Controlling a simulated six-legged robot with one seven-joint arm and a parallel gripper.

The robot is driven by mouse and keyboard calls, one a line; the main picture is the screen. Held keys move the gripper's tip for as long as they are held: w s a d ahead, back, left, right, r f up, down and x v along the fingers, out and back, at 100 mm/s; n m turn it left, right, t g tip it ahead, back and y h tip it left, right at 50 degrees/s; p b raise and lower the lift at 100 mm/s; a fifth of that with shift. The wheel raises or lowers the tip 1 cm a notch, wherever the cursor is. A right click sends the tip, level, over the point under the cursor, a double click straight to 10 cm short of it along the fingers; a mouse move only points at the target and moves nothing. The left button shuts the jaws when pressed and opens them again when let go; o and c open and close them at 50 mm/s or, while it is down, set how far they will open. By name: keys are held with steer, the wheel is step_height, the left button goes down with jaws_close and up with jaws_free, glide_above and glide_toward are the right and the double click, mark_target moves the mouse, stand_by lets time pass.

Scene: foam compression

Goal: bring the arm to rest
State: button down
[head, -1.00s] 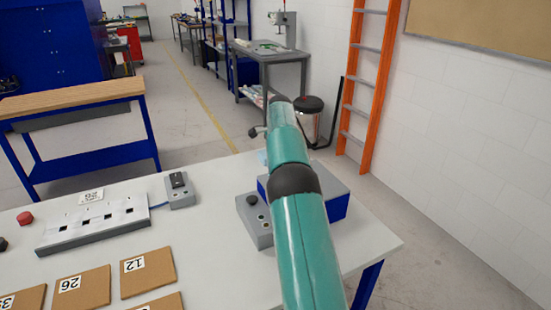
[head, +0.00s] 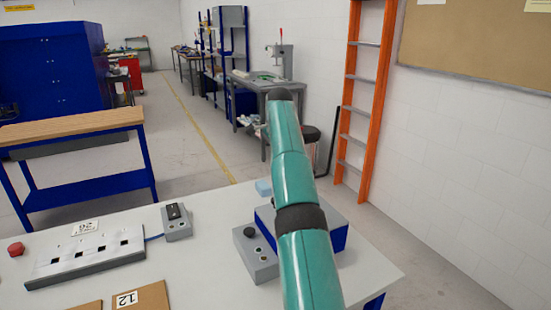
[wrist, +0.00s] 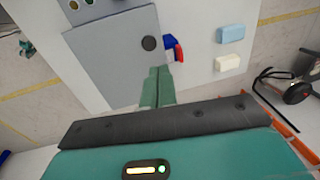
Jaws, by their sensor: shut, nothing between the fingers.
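My gripper (wrist: 157,88) shows in the wrist view as two teal fingers pressed together with nothing between them. It hangs above the table, over the edge of a large grey surface (wrist: 105,60) with a dark round knob (wrist: 149,43). In the head view my teal arm reaches forward over the table (head: 205,275), and its far end hides the gripper. A light blue block (wrist: 231,34) and a cream block (wrist: 227,62) lie to the right of the fingers, apart from them. The light blue block also shows in the head view (head: 263,187).
A blue-sided grey box (head: 338,238) and a grey button box (head: 256,254) stand beside and partly behind my arm. A slotted grey panel (head: 85,258), a switch box (head: 176,222) and a red button (head: 16,249) are at left. An orange ladder (head: 369,100) leans at the wall.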

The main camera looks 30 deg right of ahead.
steer(key=shift+s+r, duration=0.15)
steer(key=shift+r, duration=0.2)
steer(key=shift+r, duration=0.1)
